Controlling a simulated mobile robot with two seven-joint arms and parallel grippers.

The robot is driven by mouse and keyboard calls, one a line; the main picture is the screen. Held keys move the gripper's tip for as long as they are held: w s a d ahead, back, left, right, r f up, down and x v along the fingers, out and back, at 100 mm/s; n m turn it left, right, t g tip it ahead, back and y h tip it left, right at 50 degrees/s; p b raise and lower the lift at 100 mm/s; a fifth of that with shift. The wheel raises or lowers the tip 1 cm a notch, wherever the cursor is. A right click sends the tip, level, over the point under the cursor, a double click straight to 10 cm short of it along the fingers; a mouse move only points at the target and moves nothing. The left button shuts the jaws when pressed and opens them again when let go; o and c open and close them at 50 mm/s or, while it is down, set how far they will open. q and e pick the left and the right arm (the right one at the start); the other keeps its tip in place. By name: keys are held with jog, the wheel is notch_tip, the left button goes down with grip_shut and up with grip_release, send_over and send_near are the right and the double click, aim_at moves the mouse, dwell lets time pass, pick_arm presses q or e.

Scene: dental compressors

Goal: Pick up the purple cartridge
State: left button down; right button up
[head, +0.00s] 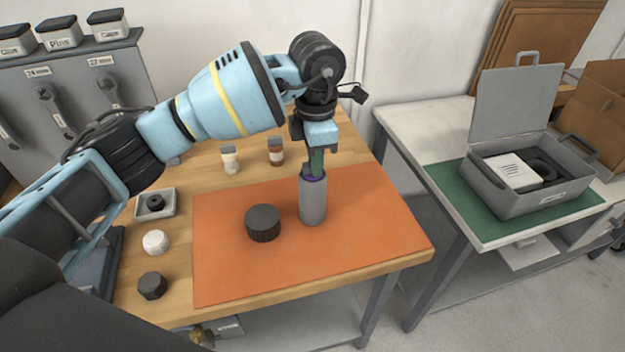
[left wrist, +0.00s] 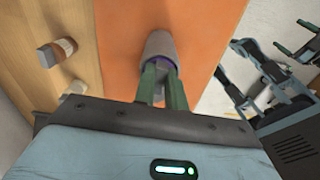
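A grey upright cylinder (head: 312,203) with a purple ring at its top stands on the orange mat (head: 345,245). The purple of the cartridge (head: 313,178) shows only as this ring; the rest is hidden. My left gripper (head: 315,172) points down at the cylinder's top. In the left wrist view, its two green fingers (left wrist: 160,72) reach the purple rim (left wrist: 160,60) with a gap between them. I cannot tell whether they grip the cartridge. My right gripper (left wrist: 291,36) shows at the upper right of the left wrist view, its fingers apart and empty.
A black ribbed cap (head: 263,223) stands left of the cylinder on the mat. A white knob (head: 156,242), a dark knob (head: 152,285), a small tray (head: 172,203) and two small jars (head: 230,160) stand around the mat. An open grey case (head: 520,205) is on the right table.

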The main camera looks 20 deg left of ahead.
pick_arm(q)
jog(key=shift+r, duration=0.1)
dwell(0.3)
jog(key=shift+r, duration=0.3)
notch_tip(320, 180, up, 9)
jog(key=shift+r, duration=0.15)
